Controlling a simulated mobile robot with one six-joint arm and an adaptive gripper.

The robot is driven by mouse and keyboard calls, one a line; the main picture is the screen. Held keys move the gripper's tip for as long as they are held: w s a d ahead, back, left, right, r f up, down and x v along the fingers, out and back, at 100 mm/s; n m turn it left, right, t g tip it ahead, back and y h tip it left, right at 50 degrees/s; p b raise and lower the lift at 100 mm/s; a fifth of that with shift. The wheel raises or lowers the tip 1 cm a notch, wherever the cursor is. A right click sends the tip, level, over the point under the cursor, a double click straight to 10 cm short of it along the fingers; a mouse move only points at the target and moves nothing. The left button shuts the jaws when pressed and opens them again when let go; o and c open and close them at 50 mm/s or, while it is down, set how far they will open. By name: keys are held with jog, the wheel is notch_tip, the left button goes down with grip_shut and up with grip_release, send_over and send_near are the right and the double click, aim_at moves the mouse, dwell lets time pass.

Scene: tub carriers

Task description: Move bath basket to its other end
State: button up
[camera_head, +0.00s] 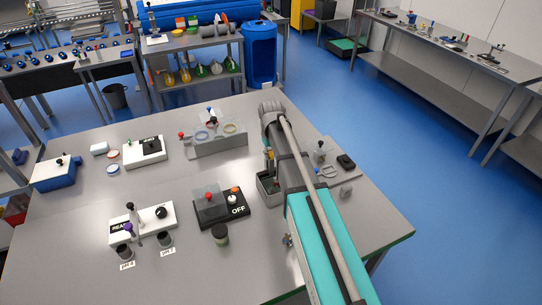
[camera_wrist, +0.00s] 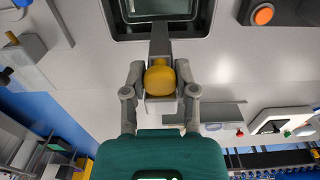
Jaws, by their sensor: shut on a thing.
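My gripper (camera_wrist: 160,84) is shut on a yellow knob (camera_wrist: 160,77) in the wrist view, one finger on each side. A grey bar (camera_wrist: 159,42) runs from the knob toward the dark-rimmed bath tub (camera_wrist: 200,28) at the top edge. The knob and bar look like the bath basket's handle; the basket itself is not clearly seen. In the head view the tub (camera_head: 265,198) stands below my arm, on the table right of centre. My arm covers most of the grip and part of the tub there, with a small yellow patch (camera_head: 269,154) beside it.
Left of the tub is a black OFF box (camera_head: 237,205) with an orange button and clear cover. A grey rack with dishes (camera_head: 218,146) stands behind. Small parts and a black block (camera_head: 346,161) lie right of my arm.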

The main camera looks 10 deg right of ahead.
jog(key=shift+r+p, duration=1.75)
jog(key=shift+r, duration=0.15)
jog(key=o, duration=1.4)
jog(key=shift+f, duration=0.1)
jog(key=shift+c, duration=0.2)
notch_tip(320, 180, up, 6)
jog(key=p, duration=0.6)
